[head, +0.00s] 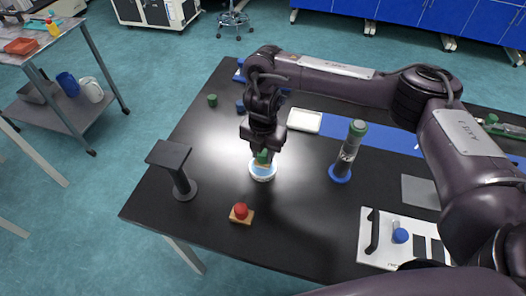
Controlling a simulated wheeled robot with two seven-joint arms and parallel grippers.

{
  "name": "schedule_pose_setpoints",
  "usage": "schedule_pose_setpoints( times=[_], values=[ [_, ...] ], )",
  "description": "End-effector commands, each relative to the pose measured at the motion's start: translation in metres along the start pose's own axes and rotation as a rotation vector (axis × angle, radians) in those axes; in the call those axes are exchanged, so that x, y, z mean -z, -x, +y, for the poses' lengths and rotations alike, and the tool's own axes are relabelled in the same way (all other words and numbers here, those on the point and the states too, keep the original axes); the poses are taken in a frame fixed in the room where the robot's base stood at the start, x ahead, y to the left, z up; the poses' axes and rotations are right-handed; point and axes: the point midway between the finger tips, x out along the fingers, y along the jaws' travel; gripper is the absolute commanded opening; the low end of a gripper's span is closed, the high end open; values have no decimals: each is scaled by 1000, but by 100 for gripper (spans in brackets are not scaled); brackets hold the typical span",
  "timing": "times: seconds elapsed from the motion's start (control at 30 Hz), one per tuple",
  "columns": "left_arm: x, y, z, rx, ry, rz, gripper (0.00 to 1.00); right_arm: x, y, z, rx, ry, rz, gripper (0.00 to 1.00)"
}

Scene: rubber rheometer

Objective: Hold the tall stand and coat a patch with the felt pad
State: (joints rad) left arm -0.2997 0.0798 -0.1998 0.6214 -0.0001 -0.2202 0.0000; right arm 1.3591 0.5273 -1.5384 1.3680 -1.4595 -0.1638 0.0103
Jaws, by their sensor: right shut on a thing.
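My right gripper (263,153) points down, shut on a small green-topped pad (263,157), likely the felt pad, with a tan part under it. The pad is over or in a round white dish (262,177) with a pale blue inside; I cannot tell whether it touches the bottom. The tall stand (181,177), dark with a flat square top and a round base, stands upright to the left of the dish, with no gripper on it. I cannot make out a separate patch on its top. My left gripper is not in view.
A red ball on a wooden block (241,217) sits in front of the dish. A clear cylinder (347,150) with a green cap and blue base stands right. A white board (372,252) with a black handle lies front right. The black table (300,222) is bare between them.

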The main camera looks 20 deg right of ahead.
Motion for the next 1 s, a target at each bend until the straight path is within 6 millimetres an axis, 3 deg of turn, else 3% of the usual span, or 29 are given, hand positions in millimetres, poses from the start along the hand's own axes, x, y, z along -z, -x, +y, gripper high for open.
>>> schedule_pose_setpoints(
  times=[1.0],
  values=[
    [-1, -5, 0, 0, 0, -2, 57, 0, -9, 0, 0, 0, 0, 12]
  ],
)
